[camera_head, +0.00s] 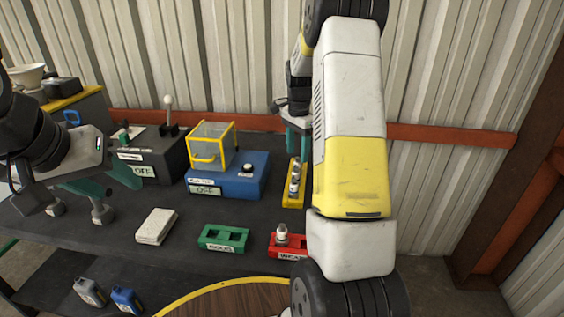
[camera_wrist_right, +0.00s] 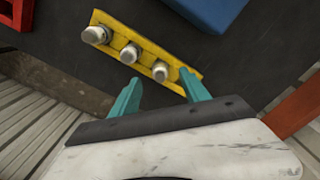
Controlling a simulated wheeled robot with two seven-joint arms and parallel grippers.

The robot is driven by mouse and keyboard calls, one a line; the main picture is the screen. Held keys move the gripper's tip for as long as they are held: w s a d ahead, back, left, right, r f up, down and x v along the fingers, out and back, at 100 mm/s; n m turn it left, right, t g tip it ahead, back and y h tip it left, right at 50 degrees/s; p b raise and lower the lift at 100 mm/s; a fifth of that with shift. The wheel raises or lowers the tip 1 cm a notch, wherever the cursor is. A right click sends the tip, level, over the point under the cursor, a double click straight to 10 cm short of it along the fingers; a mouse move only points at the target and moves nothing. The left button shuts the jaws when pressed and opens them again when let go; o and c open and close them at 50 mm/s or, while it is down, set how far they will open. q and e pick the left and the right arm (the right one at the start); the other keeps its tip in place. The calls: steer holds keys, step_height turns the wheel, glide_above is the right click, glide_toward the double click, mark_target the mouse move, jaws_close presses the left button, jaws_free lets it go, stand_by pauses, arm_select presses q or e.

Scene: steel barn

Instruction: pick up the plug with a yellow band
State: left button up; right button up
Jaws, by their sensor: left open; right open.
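A yellow rack (camera_head: 289,200) holds three plugs in a row; it also shows in the right wrist view (camera_wrist_right: 112,22). There the plugs have pale grey metal tops: one at the left end (camera_wrist_right: 96,34), a middle one (camera_wrist_right: 130,53) and one nearest my gripper (camera_wrist_right: 160,71). I cannot make out a yellow band on any of them. Another plug (camera_head: 281,235) stands in the red tray (camera_head: 286,252). My right gripper (camera_wrist_right: 161,88) is open and empty, its teal fingertips just short of the rack's near end. My left gripper (camera_head: 95,184) is open over the bench's left side.
A blue box (camera_head: 228,180) with a yellow-framed clear cover (camera_head: 210,147) stands left of the rack. A green tray (camera_head: 223,238), a pale block (camera_head: 156,226) and a dark switch box (camera_head: 157,164) are on the bench. A round wooden top (camera_head: 235,302) lies in front.

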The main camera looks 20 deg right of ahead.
mark_target(298, 158)
step_height(298, 158, down, 5)
steer(key=shift+d+f, duration=0.15)
steer(key=shift+c, duration=0.4)
jaws_close()
